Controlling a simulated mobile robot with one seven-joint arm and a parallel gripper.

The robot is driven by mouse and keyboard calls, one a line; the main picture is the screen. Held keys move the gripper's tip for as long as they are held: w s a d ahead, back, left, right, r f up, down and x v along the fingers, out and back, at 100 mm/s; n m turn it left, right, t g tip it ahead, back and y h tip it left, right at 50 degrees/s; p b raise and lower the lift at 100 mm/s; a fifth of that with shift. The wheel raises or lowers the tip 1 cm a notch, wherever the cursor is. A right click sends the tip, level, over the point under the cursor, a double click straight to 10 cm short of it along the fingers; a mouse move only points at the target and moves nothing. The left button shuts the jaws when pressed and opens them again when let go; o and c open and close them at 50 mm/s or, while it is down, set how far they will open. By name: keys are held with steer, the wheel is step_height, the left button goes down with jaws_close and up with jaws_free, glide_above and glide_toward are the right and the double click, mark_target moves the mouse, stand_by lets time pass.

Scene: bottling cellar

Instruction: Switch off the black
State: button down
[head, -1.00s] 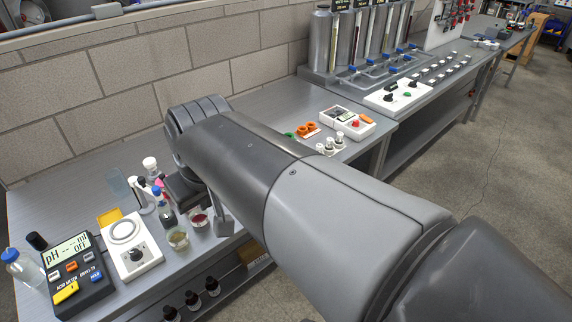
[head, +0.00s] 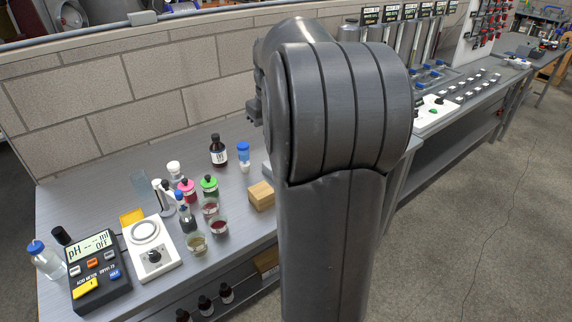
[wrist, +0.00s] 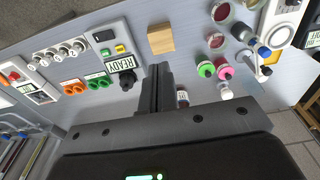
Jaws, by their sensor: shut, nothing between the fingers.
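The black acid meter (head: 100,270) stands at the near left end of the bench in the head view. Its lit display starts with "pH", and a word that looks like "OFF" stands below. It has grey, orange, blue and yellow buttons. Part of it shows at the right edge of the wrist view (wrist: 313,39). My gripper (wrist: 156,82) is shut and empty above the bench, well apart from the meter. In the head view my arm hides most of the gripper.
A white stirrer (head: 151,246) with a black knob stands beside the meter. Bottles and cups, a wooden block (head: 261,196) and a dark bottle (head: 218,151) crowd the bench. A brick wall (head: 150,90) runs behind.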

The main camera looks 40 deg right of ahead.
steer(key=w+d+f+y, duration=0.1)
steer(key=d+f, duration=0.3)
steer(key=d, duration=0.4)
steer(key=d+f+g, duration=0.1)
steer(key=d+f, duration=0.3)
steer(key=d, duration=0.5)
steer(key=shift+w+y, duration=0.35)
steer(key=shift+y, duration=0.05)
steer(key=shift+f, duration=0.2)
steer(key=f, duration=0.4)
steer(key=a+f, duration=0.1)
steer(key=f, duration=0.4)
steer(key=a+f, duration=0.1)
steer(key=f, duration=0.3)
steer(key=shift+f, duration=0.3)
steer(key=shift+a, duration=0.1)
steer(key=shift+f+h, duration=0.3)
